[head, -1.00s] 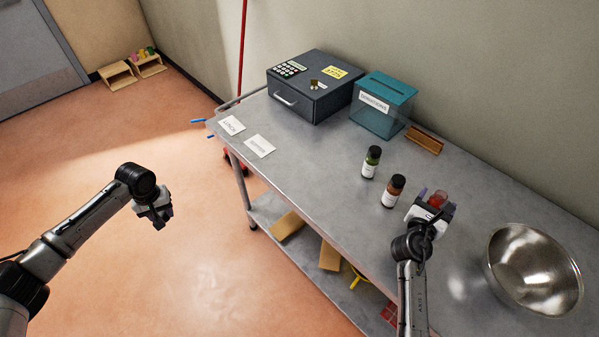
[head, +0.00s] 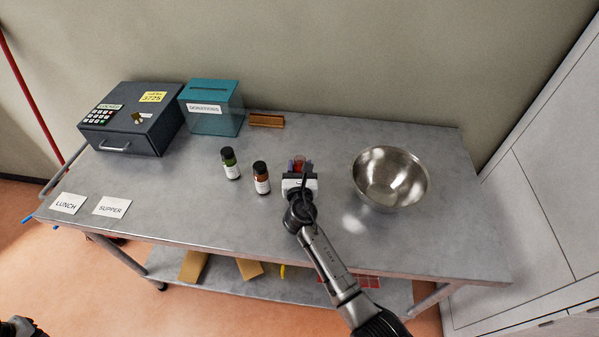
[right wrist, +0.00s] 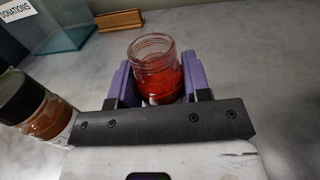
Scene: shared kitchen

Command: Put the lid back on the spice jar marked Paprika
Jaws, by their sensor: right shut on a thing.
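An open glass jar (right wrist: 154,70) of red spice stands between the purple fingers of my right gripper in the right wrist view. Its threaded mouth is bare, and its label is mostly hidden by the gripper, so I cannot read a name. In the head view the red jar (head: 299,162) shows just beyond my right gripper (head: 300,172), which is shut on it low over the table. I cannot tell whether the jar touches the table. I see no loose lid. Only a dark piece of my left arm shows at the bottom left corner; its gripper is out of the frame.
Two black-capped jars, one green (head: 231,164) and one orange-brown (head: 261,178), stand left of my right gripper on the metal table (head: 200,215). A steel bowl (head: 391,178) stands to the right. A wooden holder (head: 266,120), donation box (head: 212,108) and cash box (head: 132,120) sit behind.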

